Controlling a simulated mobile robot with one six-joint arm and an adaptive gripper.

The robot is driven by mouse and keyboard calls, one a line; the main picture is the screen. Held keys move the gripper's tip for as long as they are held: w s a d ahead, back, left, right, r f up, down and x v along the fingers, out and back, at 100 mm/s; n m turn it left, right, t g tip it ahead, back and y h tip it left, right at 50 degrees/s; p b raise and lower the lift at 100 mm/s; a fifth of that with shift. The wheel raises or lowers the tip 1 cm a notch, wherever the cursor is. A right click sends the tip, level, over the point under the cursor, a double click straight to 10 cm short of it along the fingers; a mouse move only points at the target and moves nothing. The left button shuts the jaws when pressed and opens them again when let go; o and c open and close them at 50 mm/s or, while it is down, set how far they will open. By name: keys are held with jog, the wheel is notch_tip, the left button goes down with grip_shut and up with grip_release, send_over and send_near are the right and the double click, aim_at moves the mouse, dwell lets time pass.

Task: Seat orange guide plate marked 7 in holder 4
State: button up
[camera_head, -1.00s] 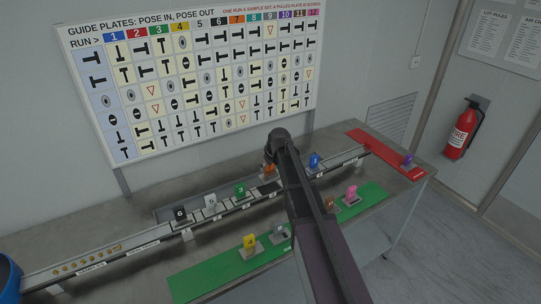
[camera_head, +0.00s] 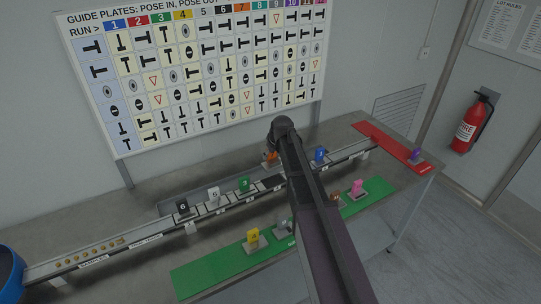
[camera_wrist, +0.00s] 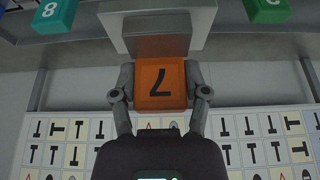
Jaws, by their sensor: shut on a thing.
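The orange plate marked 7 (camera_wrist: 161,84) is between the two fingers of my gripper (camera_wrist: 160,92), which is shut on it. Its number shows upside down in the wrist view, and a grey block (camera_wrist: 120,30) adjoins its upper edge there. In the head view only a bit of orange (camera_head: 267,157) shows beside my arm, behind the rail. The rail (camera_head: 150,241) holds plates 6 (camera_head: 183,207), 5 (camera_head: 214,195), 3 (camera_head: 244,183) and blue 1 (camera_head: 320,155). A dark spot (camera_head: 272,182) lies right of plate 3. Holder labels are too small to read, and my arm hides part of the rail.
A green mat (camera_head: 215,271) in front carries a yellow plate (camera_head: 253,236), a pink plate (camera_head: 358,188) and others. A red strip (camera_head: 385,142) at right has a purple plate (camera_head: 416,155). The wrist view shows a teal plate 8 (camera_wrist: 52,14) and a green plate (camera_wrist: 268,8).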

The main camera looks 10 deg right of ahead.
jog(key=shift+f+b, duration=3.75)
jog(key=shift+f, duration=0.1)
jog(key=shift+f+b, duration=0.9)
dwell(0.6)
jog(key=o, duration=1.4)
jog(key=shift+c, duration=0.2)
jog(key=shift+w+r, duration=0.1)
jog(key=shift+r+p, duration=3.9)
jog(key=shift+p, duration=0.1)
